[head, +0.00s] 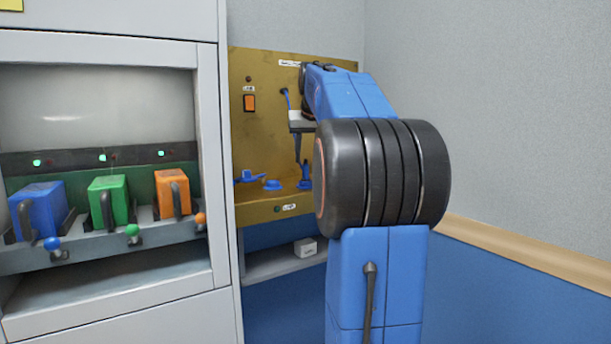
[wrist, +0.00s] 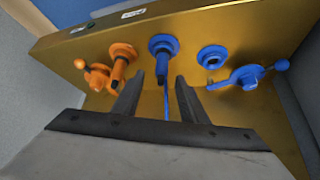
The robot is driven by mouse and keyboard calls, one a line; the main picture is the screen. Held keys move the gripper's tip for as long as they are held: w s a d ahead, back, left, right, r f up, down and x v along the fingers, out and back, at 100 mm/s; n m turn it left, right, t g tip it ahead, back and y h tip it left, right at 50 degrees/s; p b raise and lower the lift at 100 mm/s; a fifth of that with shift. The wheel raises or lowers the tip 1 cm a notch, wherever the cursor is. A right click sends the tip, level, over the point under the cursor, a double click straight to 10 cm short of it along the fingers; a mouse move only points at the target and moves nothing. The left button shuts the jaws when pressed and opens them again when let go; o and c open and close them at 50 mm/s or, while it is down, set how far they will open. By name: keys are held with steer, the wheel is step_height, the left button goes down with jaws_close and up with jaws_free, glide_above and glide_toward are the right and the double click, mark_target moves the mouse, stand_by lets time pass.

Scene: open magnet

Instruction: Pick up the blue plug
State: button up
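My gripper (wrist: 157,84) is open. Its two dark fingers are apart, with the plug's stem just beyond and between their tips. In the head view my gripper (head: 299,150) points down just above the plug. I see no contact.
A blue ring socket (wrist: 212,57) and a blue ball-handled lever (wrist: 248,76) sit on one side of the plug. An orange plug (wrist: 122,52) and orange lever (wrist: 98,77) sit on the other. A cabinet (head: 105,20) stands left; a wall (head: 500,120) is at right.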

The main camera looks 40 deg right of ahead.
mark_target(306, 163)
steer(key=shift+x, duration=2.65)
steer(key=shift+a, duration=0.15)
steer(key=shift+c, duration=0.3)
jaws_close()
